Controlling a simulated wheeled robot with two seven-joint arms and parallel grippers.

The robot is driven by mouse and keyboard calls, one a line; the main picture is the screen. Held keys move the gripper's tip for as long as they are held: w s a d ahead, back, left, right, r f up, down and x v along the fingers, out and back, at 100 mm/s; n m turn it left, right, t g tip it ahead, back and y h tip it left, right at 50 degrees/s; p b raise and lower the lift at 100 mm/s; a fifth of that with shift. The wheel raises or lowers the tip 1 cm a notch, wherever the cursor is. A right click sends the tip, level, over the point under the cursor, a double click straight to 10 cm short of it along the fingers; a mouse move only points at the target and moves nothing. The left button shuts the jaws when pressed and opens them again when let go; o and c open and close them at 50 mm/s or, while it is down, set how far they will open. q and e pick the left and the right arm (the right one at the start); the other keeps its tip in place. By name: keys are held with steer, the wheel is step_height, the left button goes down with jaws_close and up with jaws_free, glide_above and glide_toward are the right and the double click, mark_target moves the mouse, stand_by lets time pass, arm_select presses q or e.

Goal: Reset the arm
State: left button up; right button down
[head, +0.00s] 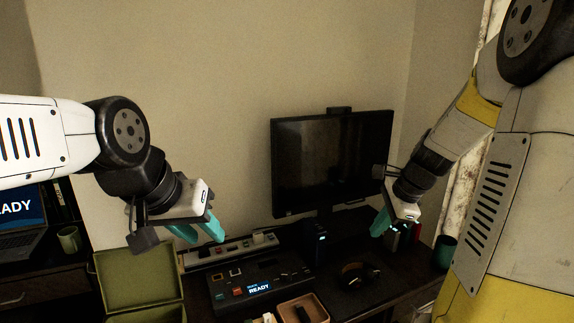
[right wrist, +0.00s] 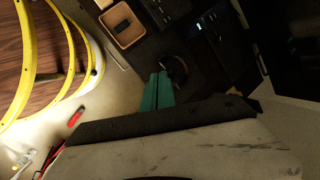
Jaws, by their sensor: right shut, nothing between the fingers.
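My left gripper (head: 209,229) is in the head view, left of centre, in the air in front of the wall and above the open green case. Its teal fingers are spread apart with nothing seen between them. My right gripper (head: 379,223) is at the right of the head view, in front of the monitor's lower right corner and above the desk. In the right wrist view its teal fingers (right wrist: 158,90) lie together, shut and empty. It touches nothing that I can see.
A dark desk holds a monitor (head: 332,157), a control box reading READY (head: 259,287), a power strip (head: 230,249), a wooden tray (head: 318,306), headphones (head: 358,275) and a dark green cup (head: 444,252). The green case (head: 138,278) stands open at left, near a laptop (head: 20,217) and mug (head: 69,239).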

steer(key=s+a+r+n+t, duration=0.1)
steer(key=s+a+r+n, duration=0.3)
steer(key=s+n, duration=0.4)
steer(key=s+a+r+n+t, duration=0.1)
steer(key=s+a+r+n, duration=0.4)
steer(key=s+r+n, duration=0.2)
steer(key=s+n, duration=0.2)
steer(key=n, duration=0.1)
steer(key=shift+a+n+h, duration=0.2)
steer(key=shift+n+h, duration=0.1)
steer(key=shift+h, duration=0.1)
